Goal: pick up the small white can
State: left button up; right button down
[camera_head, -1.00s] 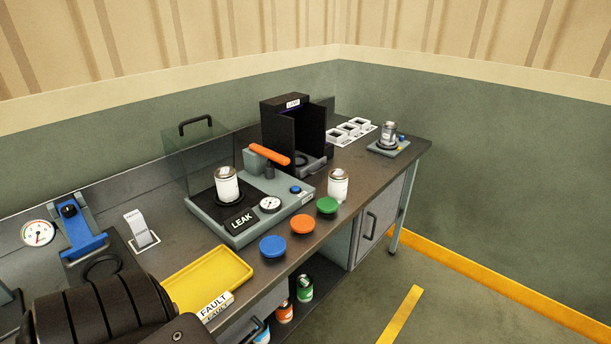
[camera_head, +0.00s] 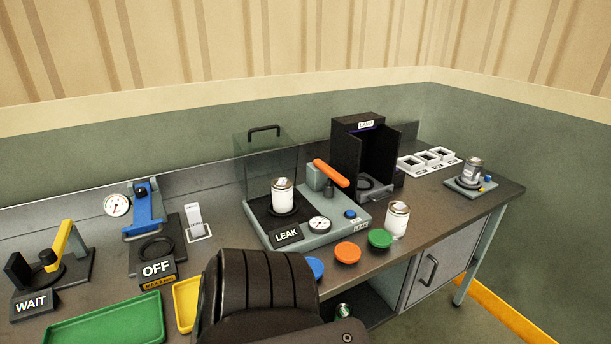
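One small white can (camera_head: 282,195) with a metal top stands upright on the black plate of the grey LEAK station (camera_head: 322,238). A second white can (camera_head: 396,219) stands on the bench to the right, beside the green disc. A third, greyer can (camera_head: 472,169) stands on a small pad at the bench's far right end. A black segmented arm part of mine fills the lower middle of the view and hides part of the bench front. No gripper fingers show.
Blue, orange (camera_head: 347,252) and green (camera_head: 380,238) discs line the bench front. A black LAMP box (camera_head: 359,152) and white slotted holder (camera_head: 429,160) stand behind. OFF (camera_head: 158,269) and WAIT (camera_head: 31,303) stations and green (camera_head: 105,322) and yellow trays are at left.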

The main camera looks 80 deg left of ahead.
aim_at(281, 187)
jog(key=i, duration=1.05)
jog(key=u, duration=1.7)
